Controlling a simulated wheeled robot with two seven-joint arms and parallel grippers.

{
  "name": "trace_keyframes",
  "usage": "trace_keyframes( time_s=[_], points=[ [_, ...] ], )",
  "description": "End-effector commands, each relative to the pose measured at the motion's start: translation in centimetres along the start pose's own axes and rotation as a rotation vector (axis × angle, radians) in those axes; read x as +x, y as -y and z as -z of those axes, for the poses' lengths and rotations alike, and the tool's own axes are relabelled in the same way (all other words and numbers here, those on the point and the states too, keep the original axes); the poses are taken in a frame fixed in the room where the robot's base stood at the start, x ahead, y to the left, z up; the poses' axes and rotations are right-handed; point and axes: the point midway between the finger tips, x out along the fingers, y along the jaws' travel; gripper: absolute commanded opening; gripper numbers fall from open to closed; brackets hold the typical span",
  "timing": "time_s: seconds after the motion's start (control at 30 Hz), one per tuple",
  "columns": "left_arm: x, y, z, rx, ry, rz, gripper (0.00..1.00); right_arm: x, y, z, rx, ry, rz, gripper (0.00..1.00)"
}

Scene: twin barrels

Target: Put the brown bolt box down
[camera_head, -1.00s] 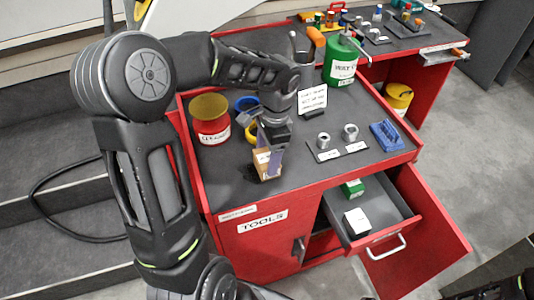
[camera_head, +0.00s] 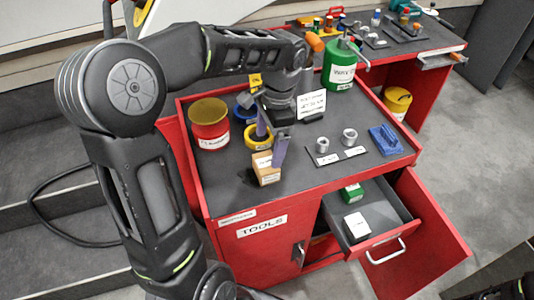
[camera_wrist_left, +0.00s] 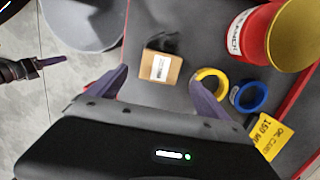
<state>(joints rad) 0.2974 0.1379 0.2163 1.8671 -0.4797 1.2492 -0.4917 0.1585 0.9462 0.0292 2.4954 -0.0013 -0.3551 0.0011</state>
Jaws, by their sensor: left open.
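The brown bolt box (camera_head: 266,169) stands on the dark top of the red tool cabinet, near its front left edge. It has a white label on its side. In the left wrist view the box (camera_wrist_left: 160,66) lies beyond and between the two finger tips, apart from them. My left gripper (camera_head: 270,142) is open and empty, above and just behind the box. Its purple fingers also show spread wide in the left wrist view (camera_wrist_left: 158,88).
A red can (camera_head: 209,130), a yellow ring (camera_head: 257,143) and a blue ring (camera_head: 245,104) stand near the box. Two metal nuts (camera_head: 335,140), a blue holder (camera_head: 386,139) and a green canister (camera_head: 340,70) are to the right. The drawer (camera_head: 375,232) below is open.

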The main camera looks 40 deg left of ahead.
Motion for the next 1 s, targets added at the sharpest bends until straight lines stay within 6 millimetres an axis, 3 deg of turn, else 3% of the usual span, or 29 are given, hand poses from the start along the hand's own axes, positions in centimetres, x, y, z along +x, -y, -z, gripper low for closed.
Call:
trace_keyframes(
  time_s=[0.1, 0.3, 1.0],
  points=[
    [-2.5, 0.1, 0.1, 0.001, -0.002, 0.003, 0.9, 0.0, 0.0, 0.0, 0.0, 0.0, 0.0, 0.36],
    [-5.2, 0.0, 0.0, 0.0, -0.001, 0.001, 0.9, 0.0, 0.0, 0.0, 0.0, 0.0, 0.0, 0.36],
    [-5.7, 0.0, 0.0, 0.0, 0.001, 0.0, 0.9, 0.0, 0.0, 0.0, 0.0, 0.0, 0.0, 0.36]
  ],
)
